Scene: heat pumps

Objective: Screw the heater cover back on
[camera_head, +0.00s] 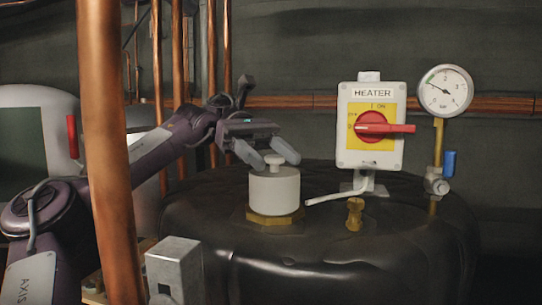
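The white heater cover (274,191) is a short cylinder with a small knob on top. It stands upright on a brass hexagonal fitting (272,217) on top of the black tank (330,262). My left gripper (266,157) reaches in from the left, with its two grey fingers spread on either side of the knob at the cover's top. Whether the fingers touch the knob cannot be told. The heater switch box (370,124), with a red rotary handle on a yellow plate, stands to the right of the cover. My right gripper is not in view.
A thick copper pipe (108,150) stands in front of my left arm, with thinner copper pipes behind. A white cable (338,191) runs from the box toward the cover. A brass fitting (355,214), a pressure gauge (445,91) and a blue-handled valve (449,164) are at right.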

